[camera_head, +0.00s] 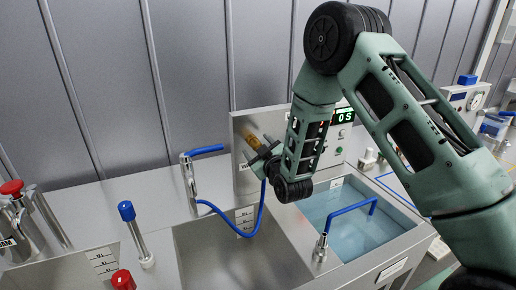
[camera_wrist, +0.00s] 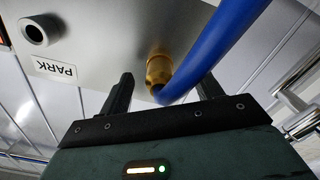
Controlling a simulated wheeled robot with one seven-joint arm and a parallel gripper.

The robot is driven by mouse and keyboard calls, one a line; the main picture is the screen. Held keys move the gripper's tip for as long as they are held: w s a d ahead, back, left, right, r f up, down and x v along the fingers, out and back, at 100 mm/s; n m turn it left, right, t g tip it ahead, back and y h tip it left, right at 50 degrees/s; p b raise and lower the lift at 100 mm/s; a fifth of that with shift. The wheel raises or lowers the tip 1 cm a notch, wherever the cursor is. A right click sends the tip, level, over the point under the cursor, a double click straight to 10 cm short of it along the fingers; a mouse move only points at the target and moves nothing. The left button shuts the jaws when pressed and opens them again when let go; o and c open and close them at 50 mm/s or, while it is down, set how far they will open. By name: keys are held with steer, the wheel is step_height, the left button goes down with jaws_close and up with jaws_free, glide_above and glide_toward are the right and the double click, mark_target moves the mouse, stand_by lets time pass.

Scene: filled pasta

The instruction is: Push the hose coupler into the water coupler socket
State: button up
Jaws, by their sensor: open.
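The brass hose coupler (camera_wrist: 158,70) shows between my fingers in the wrist view, up against the grey panel face. In the head view the brass (camera_head: 252,142) lies just beyond my fingertips. The blue hose (camera_wrist: 222,40) crosses close in front of the brass and hides its near end. My gripper (camera_wrist: 167,82) is open, with a finger on each side of the brass and a visible gap. In the head view my gripper (camera_head: 259,150) faces the panel. I cannot make out the water socket separately or tell how deep the coupler sits.
The panel (camera_head: 240,122) carries a lit display (camera_head: 344,115). A round socket (camera_wrist: 40,29) with a PARK label (camera_wrist: 54,68) is beside the brass. The hose loops over an empty steel basin (camera_head: 240,262). A water-filled tank (camera_head: 350,220) and a tap post (camera_head: 190,185) stand nearby.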

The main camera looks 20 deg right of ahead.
steer(key=s+b, duration=0.2)
steer(key=s, duration=0.4)
steer(key=shift+s, duration=0.35)
steer(key=shift+d, duration=0.1)
